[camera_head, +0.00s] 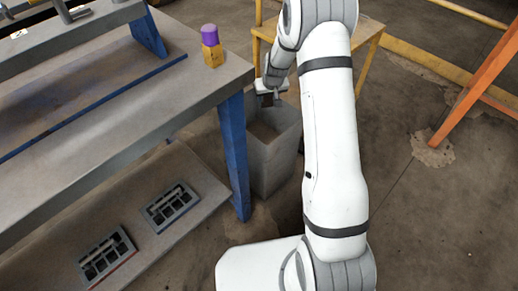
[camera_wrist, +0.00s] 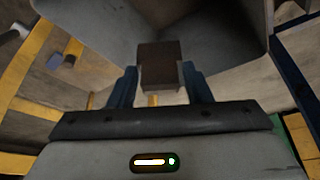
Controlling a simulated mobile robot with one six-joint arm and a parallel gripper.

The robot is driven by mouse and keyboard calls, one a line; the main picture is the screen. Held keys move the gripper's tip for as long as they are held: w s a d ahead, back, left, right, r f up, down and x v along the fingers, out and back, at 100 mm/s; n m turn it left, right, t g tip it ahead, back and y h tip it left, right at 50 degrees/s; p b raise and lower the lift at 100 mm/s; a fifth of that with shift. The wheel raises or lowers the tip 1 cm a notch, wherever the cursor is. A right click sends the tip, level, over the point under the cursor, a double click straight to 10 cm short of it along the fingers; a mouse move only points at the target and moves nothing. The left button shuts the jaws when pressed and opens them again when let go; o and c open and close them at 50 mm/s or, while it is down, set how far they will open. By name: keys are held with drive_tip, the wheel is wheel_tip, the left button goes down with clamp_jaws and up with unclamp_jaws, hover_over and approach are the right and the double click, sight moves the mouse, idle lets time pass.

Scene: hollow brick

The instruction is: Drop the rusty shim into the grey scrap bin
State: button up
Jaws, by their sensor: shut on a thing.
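My gripper (camera_head: 268,98) reaches over the mouth of the grey scrap bin (camera_head: 273,160), which stands on the floor beside the workbench's blue leg. In the wrist view my gripper (camera_wrist: 160,85) is shut on the rusty shim (camera_wrist: 160,62), a small brown block between the two dark blue fingers. The grey bin (camera_wrist: 105,25) fills the background behind the shim there. In the head view the shim is too small and too covered by the gripper to make out clearly.
The workbench (camera_head: 150,110) with blue legs stands to the left, with a purple and yellow object (camera_head: 211,46) near its corner. Two grey grid-like pieces lie on the lower shelf (camera_head: 205,185). A wooden table (camera_head: 368,28) stands behind my arm. Open floor lies at right.

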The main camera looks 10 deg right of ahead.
sight(267, 106)
drive_tip(key=shift+f+b, duration=1.6)
drive_tip(key=shift+f, duration=1.1)
drive_tip(key=o, duration=1.1)
drive_tip(key=shift+c, duration=0.2)
drive_tip(key=shift+r, duration=0.15)
drive_tip(key=p+v, duration=0.2)
drive_tip(key=v, duration=0.5)
drive_tip(key=shift+s+r, duration=0.2)
drive_tip(key=shift+r, duration=0.05)
